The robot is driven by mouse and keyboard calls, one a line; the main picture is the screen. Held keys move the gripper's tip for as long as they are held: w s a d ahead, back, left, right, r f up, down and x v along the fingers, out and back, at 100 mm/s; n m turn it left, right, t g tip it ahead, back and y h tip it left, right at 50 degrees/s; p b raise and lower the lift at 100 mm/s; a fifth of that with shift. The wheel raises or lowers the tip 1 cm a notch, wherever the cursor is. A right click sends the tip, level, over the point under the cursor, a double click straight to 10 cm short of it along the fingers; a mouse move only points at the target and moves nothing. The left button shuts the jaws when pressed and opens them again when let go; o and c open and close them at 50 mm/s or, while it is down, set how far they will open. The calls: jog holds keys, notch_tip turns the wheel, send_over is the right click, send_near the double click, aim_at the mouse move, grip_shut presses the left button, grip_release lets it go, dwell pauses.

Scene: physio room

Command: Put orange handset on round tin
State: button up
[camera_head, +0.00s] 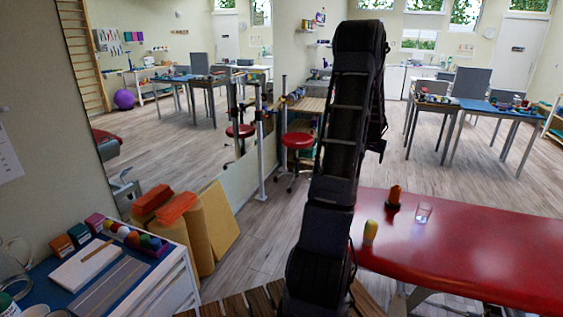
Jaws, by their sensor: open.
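I cannot pick out a round tin with certainty. My black arm rises through the middle of the view and folds over at the top, left of the orange object. My gripper cannot be made out; the arm's far end is hidden behind its own links.
A clear glass (423,212) and a yellow upright object (370,232) stand near the orange object. The table's right part is bare. At left, a blue-topped cabinet (45,272) holds boxes and a board. Orange and yellow foam blocks (188,235) lean by the mirror.

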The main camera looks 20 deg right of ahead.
jog(key=a+r+n+t+y, duration=0.1)
jog(key=a+r+n, duration=0.1)
jog(key=a+r, duration=0.65)
jog(key=a+r+n, duration=0.1)
jog(key=a+r, duration=0.2)
jog(key=a, duration=1.1)
jog(key=a+r+n+t+y, duration=0.1)
jog(key=a+r+n, duration=0.1)
jog(key=a+r, duration=0.65)
jog(key=s+a+r+n, duration=0.1)
jog(key=s+a+n, duration=0.1)
jog(key=s+a, duration=0.45)
jog(key=s+a+r+n, duration=0.1)
jog(key=s+a, duration=0.2)
jog(key=a, duration=0.7)
jog(key=s+a+f+n+y, duration=0.1)
jog(key=s+a+f+n, duration=0.1)
jog(key=s+a, duration=0.8)
jog(key=s+n, duration=0.1)
jog(key=s, duration=0.3)
jog(key=shift+n+y, duration=0.3)
jog(key=shift+s, duration=0.1)
